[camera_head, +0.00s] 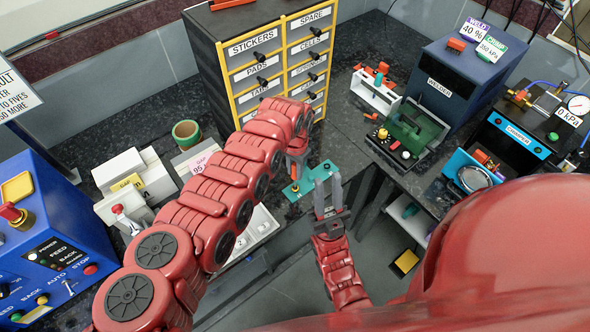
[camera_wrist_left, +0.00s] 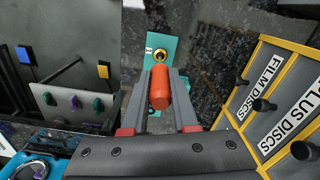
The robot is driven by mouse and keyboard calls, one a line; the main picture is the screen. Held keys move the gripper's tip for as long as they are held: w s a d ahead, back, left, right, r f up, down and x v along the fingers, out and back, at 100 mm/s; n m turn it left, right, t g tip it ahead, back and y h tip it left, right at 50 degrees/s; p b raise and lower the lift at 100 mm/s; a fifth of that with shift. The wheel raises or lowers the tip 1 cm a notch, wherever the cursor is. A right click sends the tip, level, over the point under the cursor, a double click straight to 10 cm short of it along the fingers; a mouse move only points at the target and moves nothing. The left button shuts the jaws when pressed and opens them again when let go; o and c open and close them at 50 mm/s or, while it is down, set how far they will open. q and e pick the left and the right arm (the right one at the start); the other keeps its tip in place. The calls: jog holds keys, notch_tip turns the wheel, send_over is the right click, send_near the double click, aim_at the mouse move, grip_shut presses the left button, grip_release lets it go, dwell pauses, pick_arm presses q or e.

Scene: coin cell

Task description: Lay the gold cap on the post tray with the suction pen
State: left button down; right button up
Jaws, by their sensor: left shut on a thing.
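My left gripper (camera_wrist_left: 160,92) is shut on the orange suction pen (camera_wrist_left: 160,82), which lies between its two grey fingers. In the head view the left gripper (camera_head: 296,160) hangs over the teal post tray (camera_head: 318,178), mostly hidden by my left arm. The tray (camera_wrist_left: 150,44) is beyond the pen in the wrist view. A gold ring-shaped thing with a dark centre, perhaps the gold cap (camera_wrist_left: 160,55), shows at the pen's far end; I cannot tell whether it touches the pen.
A drawer cabinet (camera_head: 262,45) stands behind the tray. A blue machine (camera_head: 40,245) is at the left, a dark blue welder (camera_head: 455,75) at the back right. A green press (camera_head: 415,130) and white rack (camera_head: 375,92) stand to the right. A green tape roll (camera_head: 186,132) is left.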

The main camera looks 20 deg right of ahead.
pick_arm(q)
jog(key=shift+r, duration=0.1)
jog(key=shift+r+p, duration=2.7)
jog(key=shift+r, duration=0.45)
